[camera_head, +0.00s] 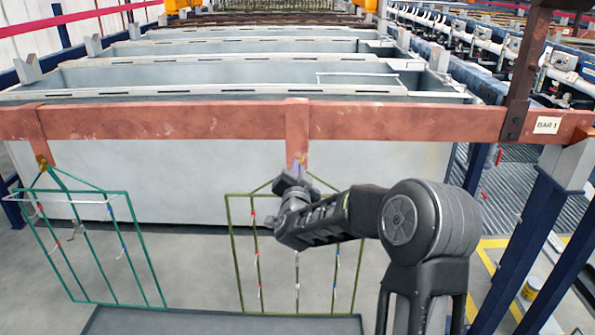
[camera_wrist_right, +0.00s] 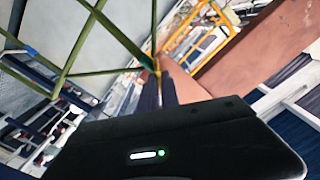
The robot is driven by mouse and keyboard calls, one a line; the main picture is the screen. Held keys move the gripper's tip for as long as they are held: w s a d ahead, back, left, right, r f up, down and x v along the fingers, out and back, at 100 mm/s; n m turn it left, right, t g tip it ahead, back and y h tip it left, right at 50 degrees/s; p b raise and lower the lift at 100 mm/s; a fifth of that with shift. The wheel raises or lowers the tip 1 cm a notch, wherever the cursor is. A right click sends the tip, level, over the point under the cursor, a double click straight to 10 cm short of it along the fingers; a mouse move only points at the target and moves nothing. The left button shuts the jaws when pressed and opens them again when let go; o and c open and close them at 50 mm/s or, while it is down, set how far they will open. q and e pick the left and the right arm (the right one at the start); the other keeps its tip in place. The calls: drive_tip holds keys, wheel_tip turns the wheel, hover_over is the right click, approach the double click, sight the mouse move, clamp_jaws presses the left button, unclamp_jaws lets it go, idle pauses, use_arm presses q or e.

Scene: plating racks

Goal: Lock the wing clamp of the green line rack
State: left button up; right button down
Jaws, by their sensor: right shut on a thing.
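An olive-green wire rack (camera_head: 229,240) hangs below the middle of the copper-coloured bar (camera_head: 190,119). A teal-green wire rack (camera_head: 143,250) hangs tilted from a brass-coloured clamp (camera_head: 42,161) at the left. My right gripper (camera_head: 298,168) is at the top of the olive rack, just under the middle tab of the bar. It is shut on that rack's brass-coloured wing clamp (camera_wrist_right: 157,65), which the fingers largely cover. The right wrist view shows the olive rack's bars (camera_wrist_right: 82,38) meeting at the clamp. I cannot tell whether the clamp is locked. My left gripper is not in view.
A row of grey tanks (camera_head: 225,165) stands behind the bar. A rusty upright (camera_head: 524,75) and a "BAR 1" label (camera_head: 547,125) are at the bar's right end, above blue posts (camera_head: 520,240). A dark tray (camera_head: 220,322) lies below the olive rack.

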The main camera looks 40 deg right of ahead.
drive_tip(key=n, duration=0.7)
drive_tip(key=shift+w, duration=0.1)
idle(0.5)
drive_tip(key=c, duration=1.6)
unclamp_jaws()
drive_tip(key=shift+a, duration=0.1)
drive_tip(key=b+v, duration=0.1)
drive_tip(key=v, duration=0.7)
